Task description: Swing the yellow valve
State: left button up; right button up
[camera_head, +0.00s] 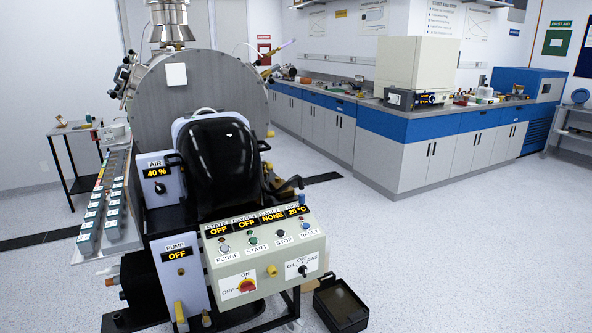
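A yellow upright handle (179,312) shows at the lower front of the pump panel (178,268), close to the bottom edge of the picture. A second yellow lever-like part (289,185) shows behind the control box, right of a glossy black rounded shape. I cannot tell for certain which of these is the yellow valve. The pump display reads OFF. Neither of my grippers shows in this view.
The control box (262,250) has buttons, a red switch and a dial. An air panel (162,178) reads 40 %. A black open bin (341,305) stands on the floor at right. Blue-and-white benches (405,160) line the back.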

aim_at(269, 165)
jog(key=i+l+u, duration=0.2)
jog(key=l, duration=0.15)
jog(key=l+u, duration=0.2)
jog(key=i+l+u, duration=0.1)
jog(key=u, duration=0.25)
jog(key=i+l+u, duration=0.1)
jog(key=u, duration=0.25)
jog(key=i+l+u, duration=0.15)
jog(key=l, duration=0.2)
jog(key=i+l+u, duration=0.1)
jog(key=l, duration=0.25)
jog(key=i+l+u, duration=0.15)
jog(key=i+l, duration=0.15)
jog(key=i+l+u, duration=0.15)
jog(key=l, duration=0.35)
jog(key=i+l+u, duration=0.1)
jog(key=l, duration=0.35)
